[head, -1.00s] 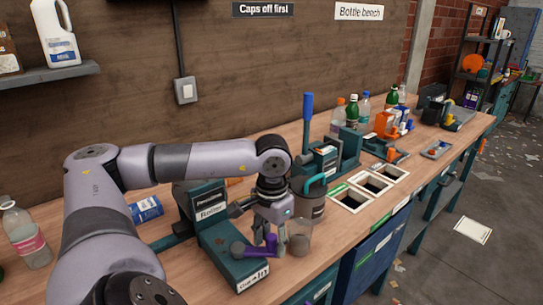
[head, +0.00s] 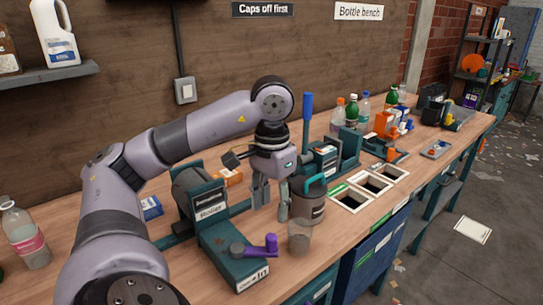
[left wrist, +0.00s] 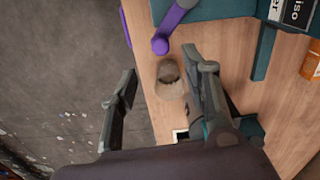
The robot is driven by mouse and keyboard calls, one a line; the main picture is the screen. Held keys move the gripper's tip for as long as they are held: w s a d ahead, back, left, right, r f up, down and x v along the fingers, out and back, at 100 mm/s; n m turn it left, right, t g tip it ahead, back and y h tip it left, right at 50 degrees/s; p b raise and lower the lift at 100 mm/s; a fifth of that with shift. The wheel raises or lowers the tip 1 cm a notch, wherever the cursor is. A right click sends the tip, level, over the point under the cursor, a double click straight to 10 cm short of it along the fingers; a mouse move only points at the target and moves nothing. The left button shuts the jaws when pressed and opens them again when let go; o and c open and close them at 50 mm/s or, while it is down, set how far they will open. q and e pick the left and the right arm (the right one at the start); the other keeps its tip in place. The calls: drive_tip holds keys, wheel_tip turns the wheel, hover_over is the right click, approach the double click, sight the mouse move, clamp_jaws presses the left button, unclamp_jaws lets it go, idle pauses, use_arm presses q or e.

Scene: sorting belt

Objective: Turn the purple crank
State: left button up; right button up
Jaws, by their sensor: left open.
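The purple crank (head: 254,248) sits on top of a teal machine base (head: 222,238) on the bench. Its arm runs to the right and ends in an upright knob. It also shows in the left wrist view (left wrist: 168,27), at the top. My left gripper (head: 272,208) is above and behind the crank, apart from it, fingers pointing down. In the left wrist view my open fingers (left wrist: 155,98) hold nothing. My right gripper is not in view.
A clear cup (head: 300,237) stands right of the crank. A grey container with a teal handle (head: 311,200) is close beside my left gripper. A wood bench (head: 270,280) has its front edge near the crank base. White-rimmed bins (head: 350,200) lie further right.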

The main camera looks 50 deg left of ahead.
use_arm(q)
drive_tip(key=shift+r, duration=0.55)
idle(0.4)
